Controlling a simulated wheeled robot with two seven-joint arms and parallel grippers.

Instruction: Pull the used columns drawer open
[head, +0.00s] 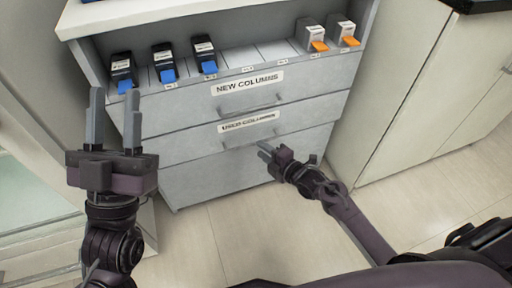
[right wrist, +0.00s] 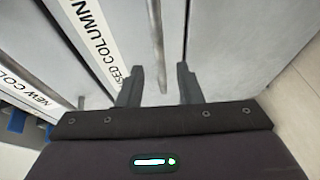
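The used columns drawer (head: 190,148) is the grey drawer below the new columns drawer (head: 180,112). It appears shut, with its front about level with the others. Its handle, a thin bar, shows in the right wrist view (right wrist: 156,40). My right gripper (head: 266,150) is at the drawer front, by the handle. In the right wrist view its fingers (right wrist: 159,85) are apart, and the handle's near end lies between them in the picture. I cannot tell whether they touch it. My left gripper (head: 114,118) is open and empty, raised in front of the cabinet's left side.
The shelf above the drawers holds several dark boxes with blue tabs (head: 163,62) at left and two grey boxes with orange tabs (head: 312,36) at right. A plain lower drawer (head: 215,178) is below. Cream cupboards (head: 395,90) stand at right. The floor in front is clear.

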